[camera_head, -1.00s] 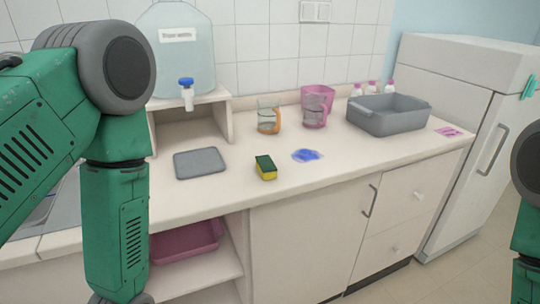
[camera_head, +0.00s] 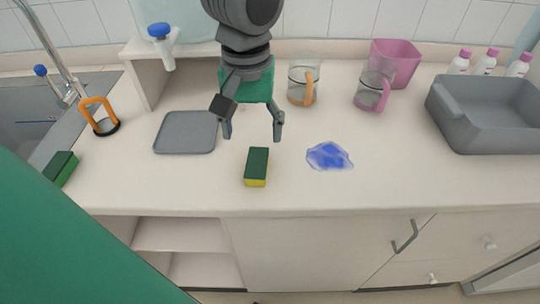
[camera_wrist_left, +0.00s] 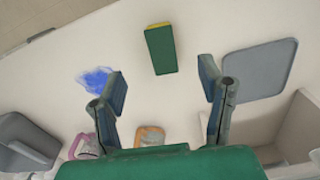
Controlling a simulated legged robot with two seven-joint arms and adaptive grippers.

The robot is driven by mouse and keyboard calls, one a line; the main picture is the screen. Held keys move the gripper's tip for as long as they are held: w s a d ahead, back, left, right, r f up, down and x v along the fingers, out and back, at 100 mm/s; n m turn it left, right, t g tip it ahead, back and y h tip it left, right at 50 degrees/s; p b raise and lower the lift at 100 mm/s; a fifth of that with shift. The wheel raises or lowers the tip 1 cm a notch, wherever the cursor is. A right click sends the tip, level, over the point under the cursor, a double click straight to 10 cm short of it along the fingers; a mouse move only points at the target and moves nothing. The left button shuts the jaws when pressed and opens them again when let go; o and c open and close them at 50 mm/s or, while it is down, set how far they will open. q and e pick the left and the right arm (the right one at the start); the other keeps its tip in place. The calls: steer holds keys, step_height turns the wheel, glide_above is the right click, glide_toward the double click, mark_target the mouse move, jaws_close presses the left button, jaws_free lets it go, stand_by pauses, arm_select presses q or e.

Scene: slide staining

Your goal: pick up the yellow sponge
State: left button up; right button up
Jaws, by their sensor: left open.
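The yellow sponge (camera_head: 256,168) has a green top and a yellow lower part. It lies on the counter between the grey tray and a blue stain. In the left wrist view the sponge (camera_wrist_left: 160,50) shows beyond the fingertips, between their lines. My left gripper (camera_head: 252,136) is open and empty, behind the sponge and apart from it. Its two fingers also show in the left wrist view (camera_wrist_left: 170,85), spread wide. My right gripper is not in view.
A grey tray (camera_head: 186,132) and a blue stain (camera_head: 329,156) flank the sponge. An orange-handled beaker (camera_head: 303,84), a pink-handled beaker (camera_head: 372,90) and a grey basin (camera_head: 490,118) stand farther back or right. Another green sponge (camera_head: 61,168) lies near the sink (camera_head: 30,110). The counter's front is clear.

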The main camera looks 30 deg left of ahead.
mark_target(258, 169)
arm_select(q)
steer(key=f, duration=0.4)
steer(key=f+b, duration=0.1)
steer(key=f, duration=0.1)
steer(key=shift+w+a+f, duration=0.15)
steer(key=shift+a+f, duration=0.1)
steer(key=shift+f, duration=0.1)
steer(key=shift+d+f, duration=0.35)
steer(key=shift+d, duration=0.15)
steer(key=f, duration=0.3)
steer(key=f+b, duration=0.1)
steer(key=shift+w+a+f, duration=0.2)
steer(key=shift+a+f, duration=0.25)
steer(key=shift+a, duration=0.25)
steer(key=shift+d, duration=0.2)
steer(key=c, duration=0.9)
steer(key=shift+d+r, duration=0.2)
steer(key=shift+d, duration=0.2)
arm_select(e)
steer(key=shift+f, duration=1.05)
